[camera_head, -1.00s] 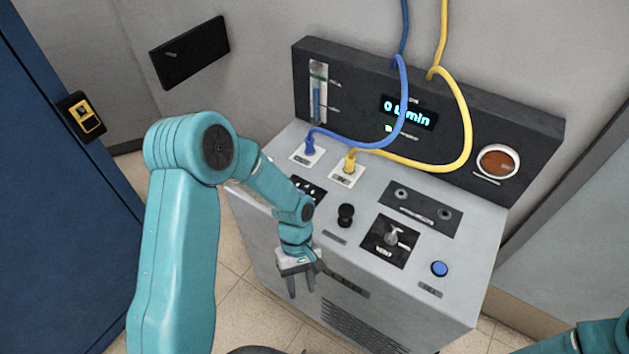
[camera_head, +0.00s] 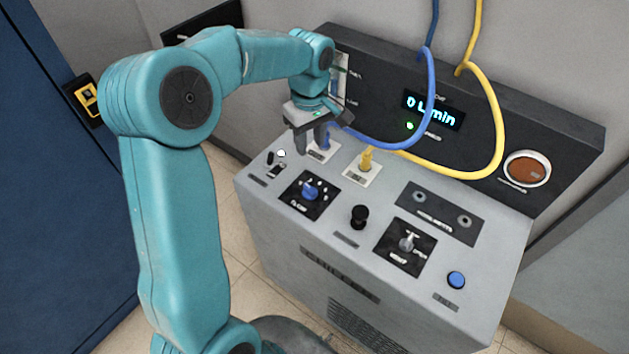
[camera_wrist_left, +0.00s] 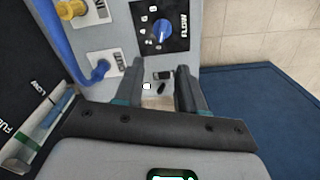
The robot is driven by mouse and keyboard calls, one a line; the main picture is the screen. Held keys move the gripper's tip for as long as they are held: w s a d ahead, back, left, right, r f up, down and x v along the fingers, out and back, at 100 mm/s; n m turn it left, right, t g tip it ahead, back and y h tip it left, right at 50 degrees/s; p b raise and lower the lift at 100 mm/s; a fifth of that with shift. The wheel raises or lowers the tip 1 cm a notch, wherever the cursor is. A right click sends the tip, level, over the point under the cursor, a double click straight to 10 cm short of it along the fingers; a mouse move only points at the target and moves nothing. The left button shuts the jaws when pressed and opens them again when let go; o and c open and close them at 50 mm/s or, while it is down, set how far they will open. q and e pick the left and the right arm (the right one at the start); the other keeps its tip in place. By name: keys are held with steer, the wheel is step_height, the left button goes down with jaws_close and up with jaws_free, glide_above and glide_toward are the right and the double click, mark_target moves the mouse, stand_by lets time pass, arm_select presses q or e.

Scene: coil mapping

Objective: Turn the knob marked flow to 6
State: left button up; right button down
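The blue flow knob (camera_head: 310,191) sits on a black square plate on the console's top, with its scale marks around it. It also shows in the left wrist view (camera_wrist_left: 162,30), beside the word FLOW. My left gripper (camera_head: 313,145) is raised above the console's back left, near the blue hose's plug, behind the knob and apart from it. In the left wrist view its two fingers (camera_wrist_left: 160,92) are spread with nothing held between them. The display (camera_head: 433,109) reads 0 L/min, with a green light below it. My right gripper is out of view.
The blue hose (camera_head: 405,140) and yellow hose (camera_head: 490,130) loop over the console's back. A small switch (camera_head: 276,170) with a white light lies left of the knob. A black knob (camera_head: 359,216), a lever (camera_head: 407,242) and a blue button (camera_head: 456,280) are further right.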

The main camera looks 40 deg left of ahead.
mark_target(309, 187)
arm_select(q)
steer(key=f, duration=0.5)
steer(key=f+p, duration=0.1)
steer(key=f, duration=0.9)
steer(key=shift+s+a+p, duration=0.25)
steer(key=shift+s+p, duration=0.05)
steer(key=shift+p, duration=0.1)
steer(key=shift+w+d+f, duration=0.15)
steer(key=shift+f, duration=0.25)
jaws_close()
